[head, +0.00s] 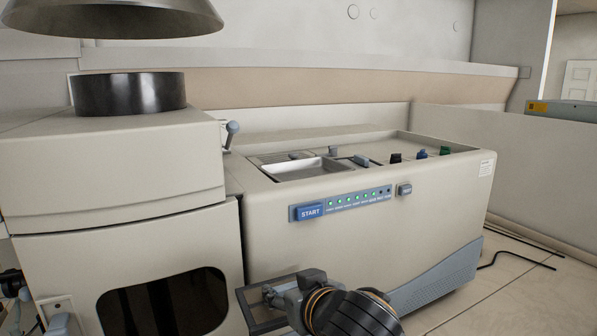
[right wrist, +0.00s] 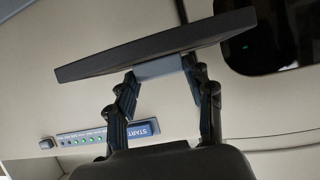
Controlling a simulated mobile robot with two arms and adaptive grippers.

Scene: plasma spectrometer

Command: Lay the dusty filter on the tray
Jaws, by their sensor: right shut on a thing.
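The dusty filter is a dark, flat panel (right wrist: 150,48) with a grey-blue tab, seen nearly edge-on in the right wrist view. In the head view it shows as a dark rectangular frame (head: 241,305) low in front of the machine, partly hidden by my gripper. My right gripper (head: 278,294) is shut on the filter; in the right wrist view its two fingers (right wrist: 158,76) pinch the tab. A shallow, empty metal tray (head: 300,170) sits in the machine's top, above and behind the held filter. My left gripper is not clearly visible.
The pale machine has a blue START button (head: 310,212) and a row of green lights on its front. A taller housing (head: 105,190) with a dark window stands left, under a metal hood (head: 110,18). Small knobs (head: 421,154) stand right of the tray.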

